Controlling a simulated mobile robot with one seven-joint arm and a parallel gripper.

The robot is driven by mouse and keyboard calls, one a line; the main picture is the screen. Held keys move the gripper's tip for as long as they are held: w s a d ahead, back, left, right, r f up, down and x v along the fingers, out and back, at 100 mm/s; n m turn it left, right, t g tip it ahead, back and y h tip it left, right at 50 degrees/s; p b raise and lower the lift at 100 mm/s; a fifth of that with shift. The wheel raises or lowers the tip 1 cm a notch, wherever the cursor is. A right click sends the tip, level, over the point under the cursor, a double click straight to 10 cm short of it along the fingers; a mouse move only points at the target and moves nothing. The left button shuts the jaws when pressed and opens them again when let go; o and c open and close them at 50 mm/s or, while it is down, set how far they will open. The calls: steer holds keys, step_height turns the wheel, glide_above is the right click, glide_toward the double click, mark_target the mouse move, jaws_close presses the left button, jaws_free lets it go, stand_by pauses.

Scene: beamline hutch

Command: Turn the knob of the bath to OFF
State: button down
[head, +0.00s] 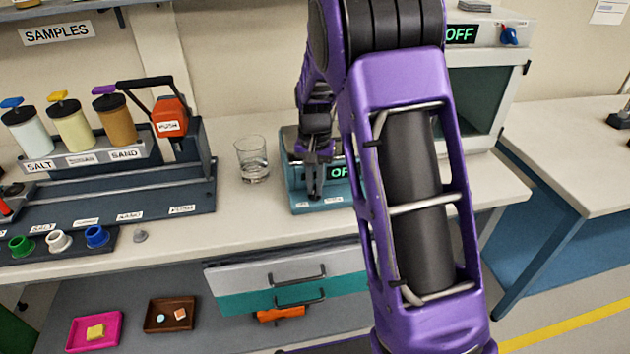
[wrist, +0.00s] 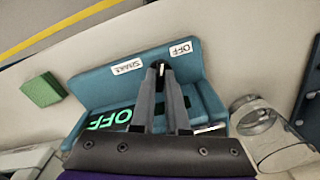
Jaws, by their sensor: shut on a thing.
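The bath is a teal box on the bench, seen in the head view (head: 300,203) and the wrist view (wrist: 97,88). Its green display (wrist: 108,118) reads OFF and is partly hidden by my arm or gripper in both views. My gripper (head: 315,194) reaches down to the bath's front. In the wrist view my gripper (wrist: 161,72) has its fingertips close together on the bath's knob, between two white labels. The right label (wrist: 181,48) reads OFF; the left one is too blurred to read surely.
A glass beaker (head: 252,160) with clear liquid stands close left of the bath. A dispenser rack (head: 110,190) is farther left. A cabinet (head: 480,85) with its own OFF display and blue knob stands behind at right. Drawers (head: 285,283) lie below the bench.

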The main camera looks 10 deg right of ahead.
mark_target(315, 189)
steer(key=shift+m+p, duration=0.45)
steer(key=shift+m, duration=1.15)
steer(key=c, duration=1.2)
jaws_free()
step_height(315, 189, up, 18)
steer(key=p, duration=0.1)
steer(key=shift+f+p, duration=0.25)
steer(key=shift+p, duration=0.1)
